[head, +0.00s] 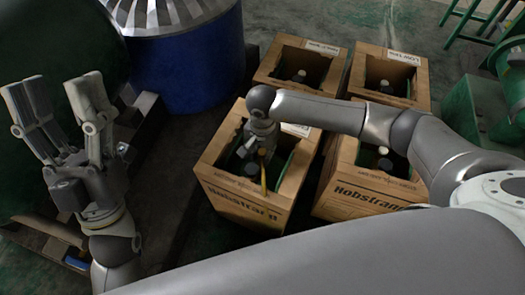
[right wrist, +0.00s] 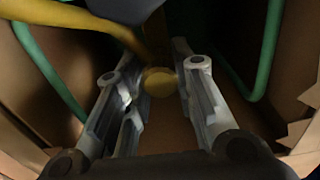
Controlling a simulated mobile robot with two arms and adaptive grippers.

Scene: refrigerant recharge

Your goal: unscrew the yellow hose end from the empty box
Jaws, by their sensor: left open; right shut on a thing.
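The near left cardboard box (head: 236,205) is open at the top, and the yellow hose (head: 263,180) shows inside it. My right gripper (head: 255,152) reaches down into this box from above. In the right wrist view its two fingers (right wrist: 158,85) are closed on the round yellow hose end (right wrist: 159,82). The yellow hose (right wrist: 60,14) runs from the upper left towards the fingers. What lies under the hose end is dark and hidden. My left gripper (head: 58,95) is open and empty, to the left of the boxes.
Three more open boxes stand close by: far left (head: 270,68), far right (head: 420,78) and near right (head: 355,200). Bottle tops show inside them. A blue drum (head: 200,75) stands behind. Green tubing (right wrist: 268,50) lies inside the box beside the fingers. A green frame stands at the right.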

